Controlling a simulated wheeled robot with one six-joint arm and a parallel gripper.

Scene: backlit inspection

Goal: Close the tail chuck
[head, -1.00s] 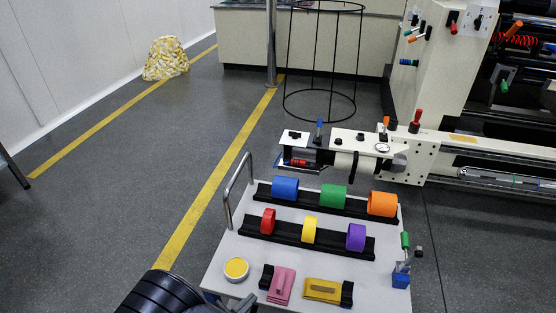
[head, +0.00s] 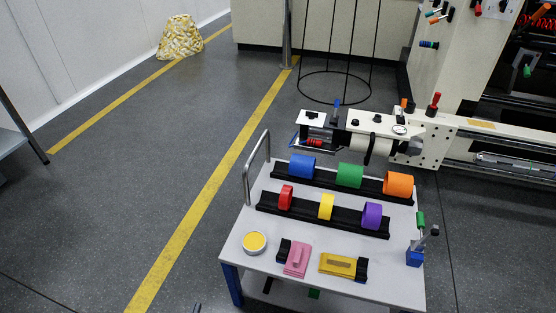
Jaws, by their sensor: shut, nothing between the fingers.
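A cream machine arm (head: 375,124) reaches left from the machine, behind the cart. It carries a dial gauge (head: 400,129), black knobs and a small upright blue lever (head: 337,104). A pale cylinder (head: 357,143) and dark parts with a red piece (head: 314,142) sit under it. An upright red-handled lever (head: 434,102) stands at its right end, with a short orange handle (head: 404,103) beside it. I cannot tell which part is the tail chuck, or whether it is open. My gripper is not clearly in view.
A white cart (head: 237,247) stands in front of the machine arm, bearing coloured rings, pads and a tin. Its metal handle (head: 250,168) rises on the left. A black wire hoop frame (head: 335,99) stands behind. Grey floor is clear to the left, around the yellow line (head: 208,192).

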